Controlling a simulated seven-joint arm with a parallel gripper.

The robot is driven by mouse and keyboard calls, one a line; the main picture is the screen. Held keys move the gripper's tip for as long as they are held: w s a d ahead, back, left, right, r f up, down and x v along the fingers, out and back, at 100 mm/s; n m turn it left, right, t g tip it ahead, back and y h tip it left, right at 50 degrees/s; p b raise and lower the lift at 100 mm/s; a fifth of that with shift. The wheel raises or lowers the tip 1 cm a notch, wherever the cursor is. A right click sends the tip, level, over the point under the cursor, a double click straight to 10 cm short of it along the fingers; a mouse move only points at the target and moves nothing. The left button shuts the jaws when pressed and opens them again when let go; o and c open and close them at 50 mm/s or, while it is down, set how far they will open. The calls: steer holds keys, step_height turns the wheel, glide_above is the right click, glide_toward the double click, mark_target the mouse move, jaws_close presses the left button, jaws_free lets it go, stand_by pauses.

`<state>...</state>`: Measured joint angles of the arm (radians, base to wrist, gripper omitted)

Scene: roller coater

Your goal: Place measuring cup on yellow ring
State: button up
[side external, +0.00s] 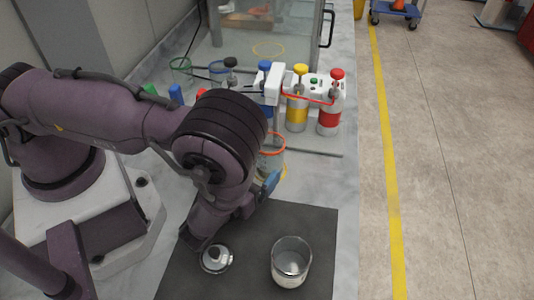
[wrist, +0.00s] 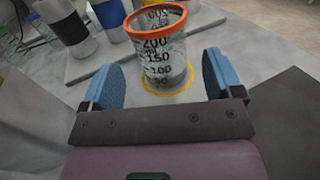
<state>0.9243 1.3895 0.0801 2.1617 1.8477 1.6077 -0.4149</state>
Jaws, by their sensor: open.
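The clear measuring cup (wrist: 165,55) with black graduations and an orange rim stands upright in the wrist view. The yellow ring (wrist: 168,89) shows around its base, so the cup appears to stand on it. In the side external view the cup (side external: 271,160) is partly hidden behind my arm, with a little of the yellow ring (side external: 285,171) showing. My gripper (wrist: 163,82) is open, with its blue fingers on either side of the cup's lower part and visible gaps between. In the side view only one blue fingertip shows clearly.
A dark mat (side external: 250,270) carries a glass beaker (side external: 291,262) and a small lidded jar (side external: 215,258). Behind the cup stands a rack with several pump bottles, including a yellow one (side external: 298,110) and a red one (side external: 330,115). The counter right of the rack is clear.

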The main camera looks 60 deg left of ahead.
steer(key=v, duration=0.5)
steer(key=shift+s, duration=0.15)
